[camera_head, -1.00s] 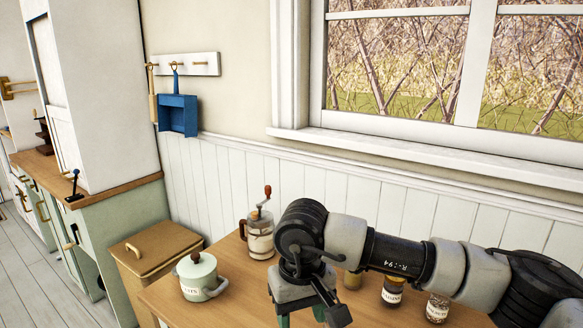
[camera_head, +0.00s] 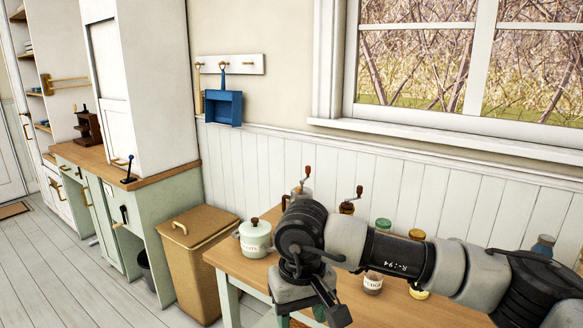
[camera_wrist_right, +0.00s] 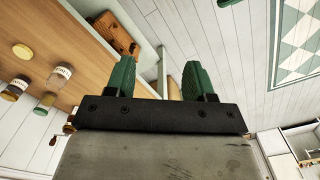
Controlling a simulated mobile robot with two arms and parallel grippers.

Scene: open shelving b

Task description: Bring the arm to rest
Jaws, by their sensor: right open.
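My right arm (camera_head: 400,258) comes in from the right of the head view and reaches across in front of the wooden table (camera_head: 240,270). Its gripper (camera_wrist_right: 158,78) shows in the right wrist view with two green fingers wide apart and nothing between them. In the head view the gripper points down at the bottom edge and is mostly hidden by its own wrist. My left gripper is not in view.
On the table stand a lidded pale green pot (camera_head: 255,240), a hand grinder (camera_head: 300,192) and several jars (camera_head: 373,282), partly behind my arm. A tan bin (camera_head: 195,255) stands left of the table. Open plank floor (camera_head: 85,285) lies further left.

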